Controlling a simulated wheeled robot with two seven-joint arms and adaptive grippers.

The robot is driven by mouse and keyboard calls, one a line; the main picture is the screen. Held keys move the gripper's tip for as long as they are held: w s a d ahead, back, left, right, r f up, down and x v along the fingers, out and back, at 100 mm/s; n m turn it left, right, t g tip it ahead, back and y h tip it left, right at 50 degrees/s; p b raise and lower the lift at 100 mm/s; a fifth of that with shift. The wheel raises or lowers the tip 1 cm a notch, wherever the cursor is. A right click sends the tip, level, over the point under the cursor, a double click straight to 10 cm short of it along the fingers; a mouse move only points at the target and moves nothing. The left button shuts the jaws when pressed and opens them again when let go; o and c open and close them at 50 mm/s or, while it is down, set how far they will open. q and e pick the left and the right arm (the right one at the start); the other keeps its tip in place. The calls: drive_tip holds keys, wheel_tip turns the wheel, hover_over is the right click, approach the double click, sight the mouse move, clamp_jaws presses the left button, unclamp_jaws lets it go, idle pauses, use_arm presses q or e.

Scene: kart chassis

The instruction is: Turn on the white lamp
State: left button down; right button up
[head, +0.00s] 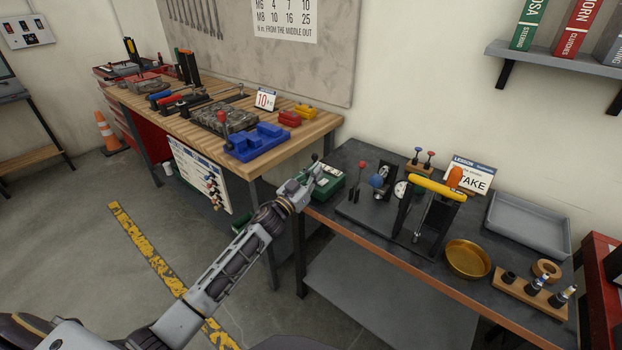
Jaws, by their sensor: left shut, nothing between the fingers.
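My left arm reaches in from the lower left, and its gripper (312,172) is shut and empty. It is at the left end of the dark workbench, right by a small green box (330,187) and overlapping its left side in the picture. I cannot tell whether it touches the box. The box has small pale parts on top, too small to make out, and a dark round knob (315,157) shows just above the gripper tip. I cannot clearly make out a white lamp. My right gripper is not in view.
The dark workbench (395,245) holds a lever fixture with a yellow bar (437,187), a brass bowl (467,259), a grey tray (528,224) and a wooden holder (528,291). A wooden bench (315,127) with a blue block (257,141) stands to the left.

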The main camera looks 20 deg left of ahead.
sight(317, 189)
use_arm(q)
drive_tip(key=shift+w+d+r, duration=0.15)
drive_tip(key=shift+w+r, duration=0.05)
drive_tip(key=shift+w, duration=0.35)
drive_tip(key=shift+w+d+f, duration=0.1)
drive_tip(key=shift+w+f, duration=0.05)
drive_tip(key=shift+f+b, duration=0.3)
drive_tip(key=shift+f, duration=0.6)
drive_tip(key=shift+s+f, duration=0.25)
drive_tip(key=shift+f, duration=0.7)
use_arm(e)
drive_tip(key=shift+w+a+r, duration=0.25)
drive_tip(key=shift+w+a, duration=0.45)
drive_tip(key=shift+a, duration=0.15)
use_arm(q)
drive_tip(key=shift+f+b, duration=0.1)
drive_tip(key=shift+b, duration=0.3)
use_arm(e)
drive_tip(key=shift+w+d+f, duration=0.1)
